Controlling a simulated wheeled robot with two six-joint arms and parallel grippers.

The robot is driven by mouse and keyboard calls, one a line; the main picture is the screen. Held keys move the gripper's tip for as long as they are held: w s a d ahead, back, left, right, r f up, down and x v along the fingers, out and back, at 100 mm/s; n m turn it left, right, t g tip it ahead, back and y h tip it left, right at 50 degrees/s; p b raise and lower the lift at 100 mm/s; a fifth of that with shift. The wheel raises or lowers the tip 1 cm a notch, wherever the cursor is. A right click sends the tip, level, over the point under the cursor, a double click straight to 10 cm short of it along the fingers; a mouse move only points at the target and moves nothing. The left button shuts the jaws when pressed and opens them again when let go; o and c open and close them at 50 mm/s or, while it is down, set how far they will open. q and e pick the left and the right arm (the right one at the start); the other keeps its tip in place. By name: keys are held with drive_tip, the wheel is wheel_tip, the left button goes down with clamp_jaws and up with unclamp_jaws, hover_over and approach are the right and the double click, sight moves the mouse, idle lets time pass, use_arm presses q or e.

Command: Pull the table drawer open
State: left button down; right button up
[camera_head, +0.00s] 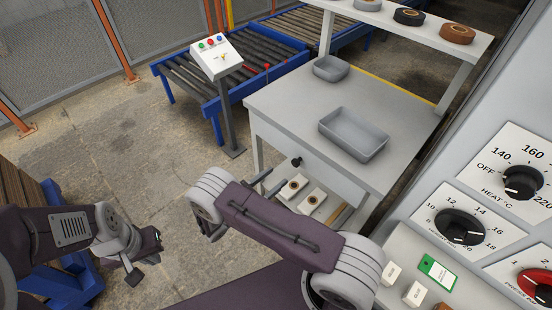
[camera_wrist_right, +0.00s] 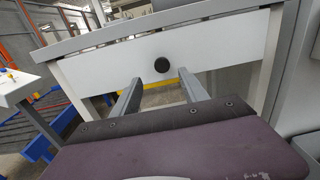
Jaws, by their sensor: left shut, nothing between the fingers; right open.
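The white table (camera_head: 350,85) stands right of centre in the head view. Its pale drawer front (camera_head: 325,178) sits under the tabletop and looks flush with it. A round black knob (camera_head: 296,162) sticks out of the drawer front. In the right wrist view the knob (camera_wrist_right: 161,65) is near the middle of the drawer front (camera_wrist_right: 105,70). My right gripper (camera_head: 274,181) is open, its fingers pointing at the drawer; in the wrist view the fingertips (camera_wrist_right: 160,77) lie either side of and just below the knob, with nothing between them. My left gripper (camera_head: 134,274) is shut and empty, low at left.
Two grey bins (camera_head: 352,134) (camera_head: 331,68) stand on the tabletop. Tape rolls (camera_head: 409,16) lie on the upper shelf. A button panel (camera_head: 216,55) and roller conveyor (camera_head: 265,55) stand behind left. White boxes (camera_head: 312,201) are below the drawer. A dial panel (camera_head: 500,170) bounds the right.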

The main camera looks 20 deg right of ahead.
sight(294, 164)
drive_tip(key=x, duration=0.8)
drive_tip(key=shift+s+d+f+p, duration=0.1)
drive_tip(key=shift+p, duration=0.25)
clamp_jaws()
idle(1.1)
